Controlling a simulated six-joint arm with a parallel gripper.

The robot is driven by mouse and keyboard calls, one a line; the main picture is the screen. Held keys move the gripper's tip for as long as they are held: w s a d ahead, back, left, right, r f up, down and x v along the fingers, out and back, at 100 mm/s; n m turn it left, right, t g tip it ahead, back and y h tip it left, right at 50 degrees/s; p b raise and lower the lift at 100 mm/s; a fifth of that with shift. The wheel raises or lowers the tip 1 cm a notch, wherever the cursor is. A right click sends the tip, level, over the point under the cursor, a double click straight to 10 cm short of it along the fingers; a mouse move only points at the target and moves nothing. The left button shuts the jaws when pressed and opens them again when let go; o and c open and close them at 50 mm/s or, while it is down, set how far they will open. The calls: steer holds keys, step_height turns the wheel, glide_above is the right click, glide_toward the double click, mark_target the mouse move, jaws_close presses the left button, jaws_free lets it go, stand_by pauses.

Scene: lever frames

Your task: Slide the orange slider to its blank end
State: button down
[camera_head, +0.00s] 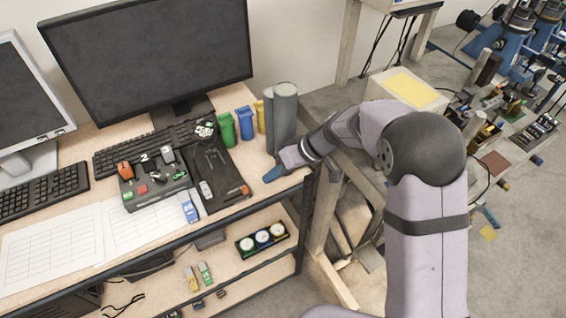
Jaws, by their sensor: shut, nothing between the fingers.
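I cannot make out the track or which end is blank at this size. My gripper (271,174) is shut and empty, with blue fingertips low over the desk's right edge. It is well to the right of the panel and apart from it. I cannot tell whether the fingertips touch the desk.
A black tray-like device (218,176) lies between the panel and my gripper. Grey cylinders (284,115) and small green, blue and yellow bins (245,123) stand behind. A monitor (150,55) and keyboard (150,145) are at the back. Paper sheets (60,245) lie in front.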

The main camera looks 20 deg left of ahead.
mark_target(230, 198)
steer(key=s+a+p, duration=0.2)
steer(key=shift+s+a+f, duration=0.15)
steer(key=shift+s+a, duration=0.15)
steer(key=shift+a, duration=0.1)
steer(key=shift+s+a+f, duration=0.1)
steer(key=shift+a+f, duration=0.05)
steer(key=shift+a, duration=0.05)
steer(key=shift+s+a+f+b, duration=0.15)
steer(key=shift+s+a+b, duration=0.25)
steer(key=shift+b, duration=0.15)
steer(key=s+a+b, duration=0.3)
steer(key=shift+s+a+b, duration=0.1)
steer(key=shift+s+b, duration=0.05)
steer(key=shift+b, duration=0.2)
steer(key=shift+s+a+r, duration=0.1)
steer(key=shift+s+r, duration=0.1)
steer(key=shift+a, duration=0.1)
